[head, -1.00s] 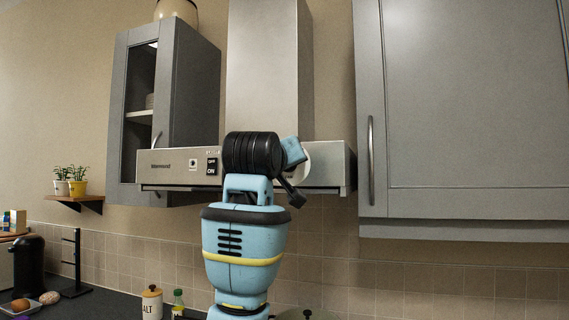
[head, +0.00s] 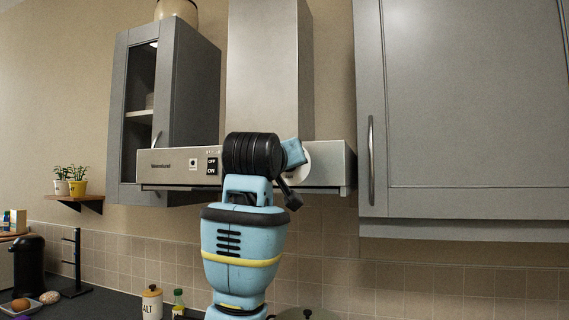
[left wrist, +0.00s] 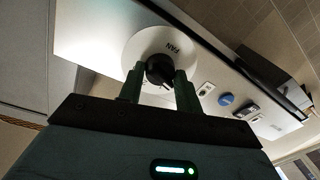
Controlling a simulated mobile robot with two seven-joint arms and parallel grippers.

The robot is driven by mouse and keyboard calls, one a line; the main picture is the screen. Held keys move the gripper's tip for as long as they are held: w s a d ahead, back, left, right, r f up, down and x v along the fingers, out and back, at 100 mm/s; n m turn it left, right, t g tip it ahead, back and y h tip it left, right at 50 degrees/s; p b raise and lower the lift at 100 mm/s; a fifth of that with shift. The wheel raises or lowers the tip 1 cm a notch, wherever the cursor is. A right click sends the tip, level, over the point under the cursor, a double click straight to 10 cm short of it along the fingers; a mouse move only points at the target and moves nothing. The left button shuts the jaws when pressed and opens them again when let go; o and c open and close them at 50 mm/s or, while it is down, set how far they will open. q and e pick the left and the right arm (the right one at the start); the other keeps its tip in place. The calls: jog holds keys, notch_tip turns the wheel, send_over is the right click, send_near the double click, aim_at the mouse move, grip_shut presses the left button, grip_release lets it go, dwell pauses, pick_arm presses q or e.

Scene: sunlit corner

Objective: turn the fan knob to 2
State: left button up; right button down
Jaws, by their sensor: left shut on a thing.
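The fan knob (left wrist: 160,69) is black and stands in the middle of a round white dial (left wrist: 141,48) marked FAN, in the left wrist view. The fingers of my left gripper (left wrist: 158,88) are on either side of the knob, shut on it. In the head view, the dial (head: 307,163) shows at the right part of the range hood's front panel, partly covered by my left wrist, and the knob is hidden. The dial's numbers and the knob's pointer cannot be read. My right gripper is not in view.
The range hood (head: 168,168) has an OFF/ON switch (head: 212,166) left of my wrist. A grey cabinet (head: 450,120) is close on the right; an open-shelved cabinet (head: 190,90) is on the left. A salt jar (head: 152,303) and a bottle (head: 178,303) stand below.

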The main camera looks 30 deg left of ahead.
pick_arm(q)
jog(key=shift+f+m+t+h, duration=0.1)
jog(key=shift+m+t+h, duration=0.15)
jog(key=shift+m, duration=4.15)
jog(key=shift+f+m+t+h, duration=0.1)
jog(key=shift+m+t+h, duration=0.15)
jog(key=shift+m, duration=4.15)
jog(key=o, duration=1)
jog(key=shift+c, duration=0.2)
jog(key=v, duration=0.7)
jog(key=shift+s, duration=0.4)
jog(key=shift+d, duration=0.1)
